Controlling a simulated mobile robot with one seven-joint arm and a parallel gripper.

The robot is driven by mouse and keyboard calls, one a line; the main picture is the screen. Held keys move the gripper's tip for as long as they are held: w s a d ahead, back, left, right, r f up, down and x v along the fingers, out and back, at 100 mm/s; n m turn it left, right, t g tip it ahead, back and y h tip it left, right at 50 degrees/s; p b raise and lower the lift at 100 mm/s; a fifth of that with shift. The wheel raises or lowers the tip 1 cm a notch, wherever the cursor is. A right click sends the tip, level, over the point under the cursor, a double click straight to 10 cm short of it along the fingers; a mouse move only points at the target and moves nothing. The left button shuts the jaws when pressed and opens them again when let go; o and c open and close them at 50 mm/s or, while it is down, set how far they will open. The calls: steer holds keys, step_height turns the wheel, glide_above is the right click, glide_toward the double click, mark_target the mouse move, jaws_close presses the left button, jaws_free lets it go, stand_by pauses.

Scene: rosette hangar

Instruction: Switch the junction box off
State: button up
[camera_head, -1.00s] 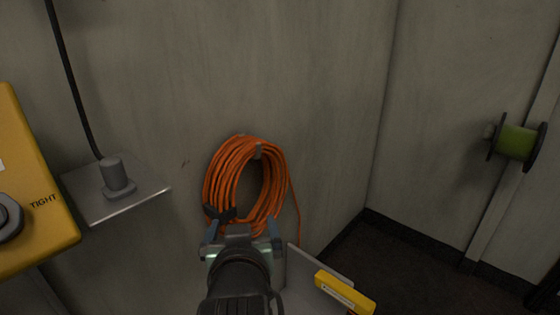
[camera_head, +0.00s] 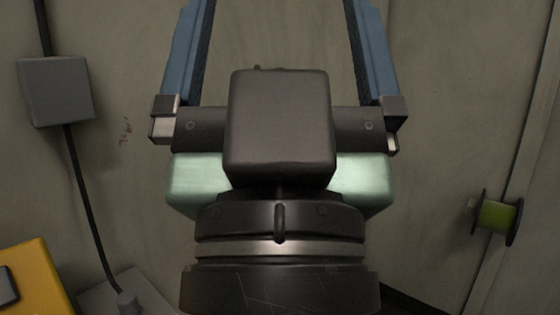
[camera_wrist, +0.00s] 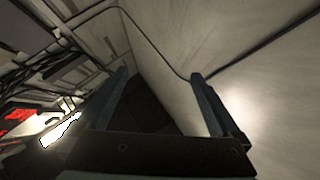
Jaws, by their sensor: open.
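A plain grey box (camera_head: 56,91) is on the wall at the left of the head view, with a black cable (camera_head: 90,215) running into it from above and below. It looks like the junction box; no switch shows on the faces I see. My gripper (camera_head: 278,8) is large in the middle of the head view, right of the box and apart from it in the picture. Its blue fingers are wide apart, with nothing between them, and their tips are cut off at the top. In the wrist view, my gripper (camera_wrist: 158,78) is open and empty; I cannot make out the grey box there.
A green spool (camera_head: 496,215) is on the right wall. The wall between is largely bare.

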step_height(320, 180, up, 13)
steer(key=p, duration=1)
steer(key=shift+p, duration=0.35)
